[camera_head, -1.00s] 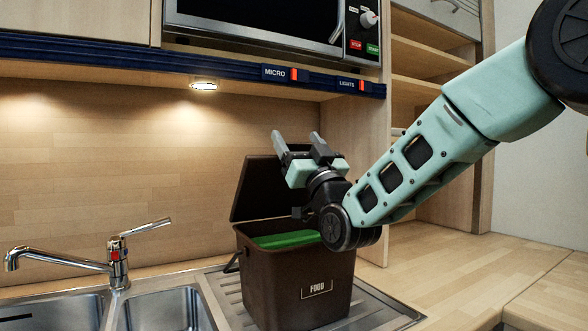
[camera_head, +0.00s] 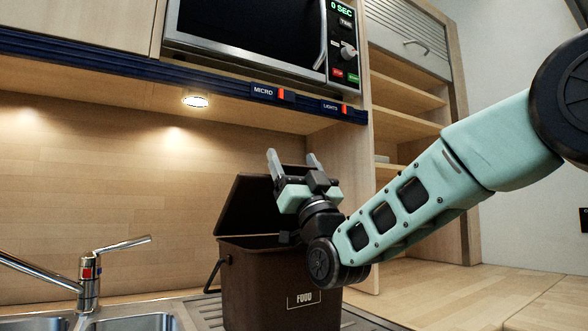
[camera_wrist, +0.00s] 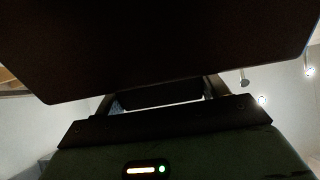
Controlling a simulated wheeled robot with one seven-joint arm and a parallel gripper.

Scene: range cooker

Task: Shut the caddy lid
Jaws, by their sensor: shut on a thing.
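The brown food caddy (camera_head: 262,290) stands upright on the sink's drainer. Its dark lid (camera_head: 246,203) is raised, tilted up and back from the hinge at the caddy's left rear. My gripper (camera_head: 292,160) is above the caddy's opening at the lid's right part, fingers pointing up. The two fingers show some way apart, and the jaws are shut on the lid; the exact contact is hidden. In the wrist view the lid (camera_wrist: 170,45) is a large dark panel filling the top. The inside of the caddy is mostly hidden.
The tap (camera_head: 90,275) and sink bowls are to the left. The microwave (camera_head: 262,40) and a blue rail (camera_head: 150,75) hang above. Shelves (camera_head: 405,125) stand behind my arm. The wooden counter (camera_head: 440,285) at the right is clear.

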